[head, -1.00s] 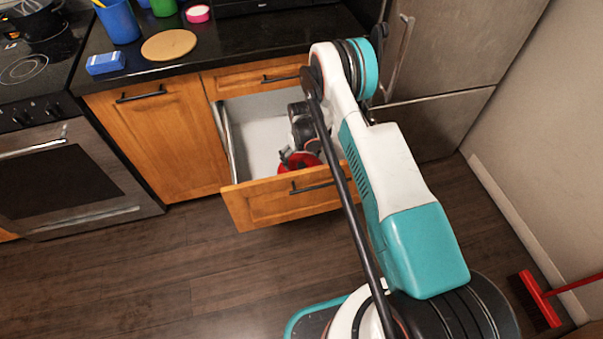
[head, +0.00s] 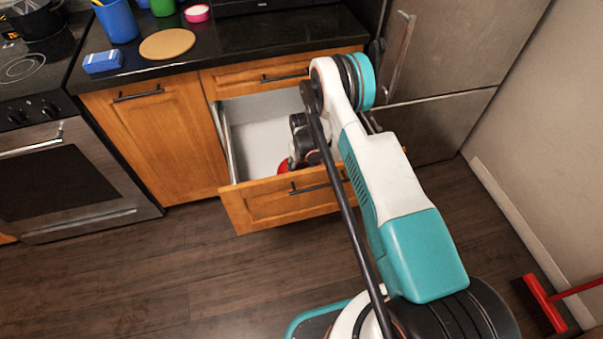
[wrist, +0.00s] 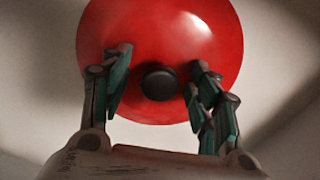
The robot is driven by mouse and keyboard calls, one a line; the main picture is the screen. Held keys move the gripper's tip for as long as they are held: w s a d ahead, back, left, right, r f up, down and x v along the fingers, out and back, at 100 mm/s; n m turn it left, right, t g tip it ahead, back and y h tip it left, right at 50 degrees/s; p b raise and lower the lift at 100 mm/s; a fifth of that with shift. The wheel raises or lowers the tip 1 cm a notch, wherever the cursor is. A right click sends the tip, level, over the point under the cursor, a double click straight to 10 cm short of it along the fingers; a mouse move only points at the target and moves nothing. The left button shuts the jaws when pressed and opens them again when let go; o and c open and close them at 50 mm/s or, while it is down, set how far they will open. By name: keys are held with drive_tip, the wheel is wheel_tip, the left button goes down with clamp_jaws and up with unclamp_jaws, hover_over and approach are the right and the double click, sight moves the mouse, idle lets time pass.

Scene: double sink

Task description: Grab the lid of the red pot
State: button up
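The red pot's lid (wrist: 165,40) is round and glossy, with a black knob (wrist: 158,83) at its centre. In the head view a small part of this red lid (head: 284,167) shows inside the open drawer, mostly hidden by my arm. In the wrist view my gripper (wrist: 158,88) is open over the lid, with one finger on each side of the knob. Gaps show between the fingers and the knob. I cannot tell whether the lid sits on a pot.
The open drawer (head: 280,205) has a wooden front and a pale interior, with free room at its left. Above it is a dark counter (head: 235,45) with a round board (head: 167,43) and a blue box (head: 103,61). A fridge (head: 435,60) stands to the right.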

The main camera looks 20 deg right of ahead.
drive_tip(key=shift+s+f, duration=0.1)
drive_tip(key=shift+f, duration=0.05)
drive_tip(key=shift+c, duration=1.4)
